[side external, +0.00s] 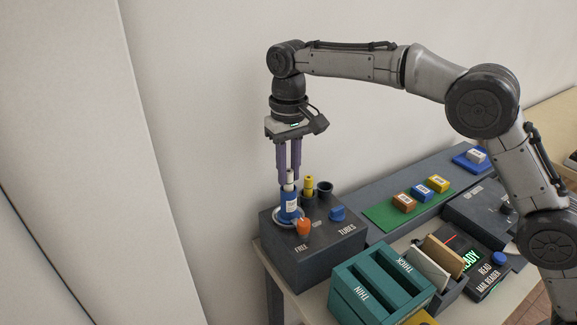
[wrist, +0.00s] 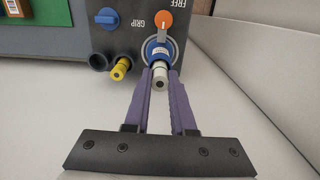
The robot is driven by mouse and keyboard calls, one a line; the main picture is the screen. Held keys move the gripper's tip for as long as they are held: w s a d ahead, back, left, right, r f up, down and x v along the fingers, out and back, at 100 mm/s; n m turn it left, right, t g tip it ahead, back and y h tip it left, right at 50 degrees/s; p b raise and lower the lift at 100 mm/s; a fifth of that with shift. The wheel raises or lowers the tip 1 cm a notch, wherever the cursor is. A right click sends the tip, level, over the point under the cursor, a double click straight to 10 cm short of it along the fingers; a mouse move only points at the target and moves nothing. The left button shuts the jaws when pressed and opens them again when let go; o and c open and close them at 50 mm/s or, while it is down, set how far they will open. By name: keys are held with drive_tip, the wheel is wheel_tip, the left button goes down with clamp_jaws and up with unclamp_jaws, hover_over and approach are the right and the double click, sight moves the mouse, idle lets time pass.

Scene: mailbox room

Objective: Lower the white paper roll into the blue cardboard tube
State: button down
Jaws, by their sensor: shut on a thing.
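My gripper (side external: 289,175) points down over the tube box, its two purple fingers shut on the white paper roll (side external: 290,177). The wrist view shows the gripper (wrist: 160,76) with the roll (wrist: 160,82) between the fingertips. The blue cardboard tube (side external: 289,205) stands upright in a round socket on the box, with a white label on its side. It also shows in the wrist view (wrist: 153,46). The roll is upright and in line with the tube's mouth. Its lower end is at or just inside the mouth; I cannot tell how deep.
The dark tube box (side external: 285,255) also carries an orange knob (side external: 303,227), a blue knob (side external: 337,213), a yellow roll (side external: 309,186) and an empty dark socket (side external: 325,187). A teal rack (side external: 350,295) stands in front. A green mat (side external: 385,216) with small blocks lies to the right.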

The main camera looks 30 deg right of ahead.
drive_tip(key=shift+f, duration=0.15)
drive_tip(key=shift+c, duration=2.2)
unclamp_jaws()
drive_tip(key=shift+r, duration=3)
drive_tip(key=shift+d, duration=0.1)
